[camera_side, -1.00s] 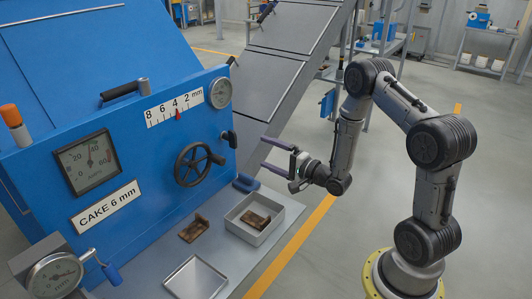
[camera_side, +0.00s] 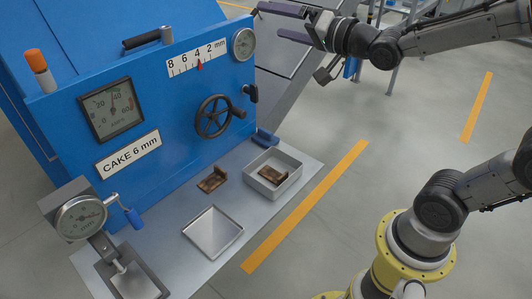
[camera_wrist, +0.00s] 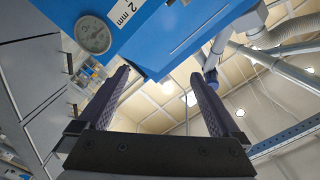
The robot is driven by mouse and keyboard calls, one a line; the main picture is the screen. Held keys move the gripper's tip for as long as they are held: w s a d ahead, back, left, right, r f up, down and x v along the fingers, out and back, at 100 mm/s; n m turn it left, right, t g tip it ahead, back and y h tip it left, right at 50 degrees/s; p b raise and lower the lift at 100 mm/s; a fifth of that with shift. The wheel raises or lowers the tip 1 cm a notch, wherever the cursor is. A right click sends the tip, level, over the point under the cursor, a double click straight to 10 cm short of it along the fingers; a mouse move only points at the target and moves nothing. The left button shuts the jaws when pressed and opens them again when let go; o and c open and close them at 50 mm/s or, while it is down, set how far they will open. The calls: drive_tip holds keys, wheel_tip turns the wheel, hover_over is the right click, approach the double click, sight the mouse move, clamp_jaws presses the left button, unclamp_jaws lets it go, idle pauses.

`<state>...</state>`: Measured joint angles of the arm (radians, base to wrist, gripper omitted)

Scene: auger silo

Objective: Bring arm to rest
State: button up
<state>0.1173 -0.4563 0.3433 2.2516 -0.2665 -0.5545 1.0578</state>
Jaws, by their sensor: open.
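My gripper (camera_side: 270,20) is raised at the top middle of the side view, in front of the grey chute and right of the round dial. Its two dark fingers are apart, with nothing between them. In the wrist view my gripper (camera_wrist: 160,72) is also open and empty, pointing up toward the ceiling. My arm reaches in from the right edge of the side view; part of it is out of frame.
The blue machine (camera_side: 165,130) has a handwheel (camera_side: 213,117) and round dial (camera_side: 243,44). On the shelf are a grey tray (camera_side: 290,184) holding a brown piece, another brown piece (camera_side: 212,180), an empty pan (camera_side: 213,232) and a gauge stand (camera_side: 82,217).

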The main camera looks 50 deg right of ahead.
drive_tip(key=s+a+f+n+g, duration=0.1)
drive_tip(key=s+f+n+g, duration=0.3)
drive_tip(key=s, duration=0.8)
drive_tip(key=s+f+n+g, duration=0.5)
drive_tip(key=s+f+g, duration=0.3)
drive_tip(key=s+f, duration=0.2)
drive_tip(key=shift+s+a+f, duration=0.15)
drive_tip(key=shift+s+a, duration=0.2)
drive_tip(key=shift+s, duration=0.8)
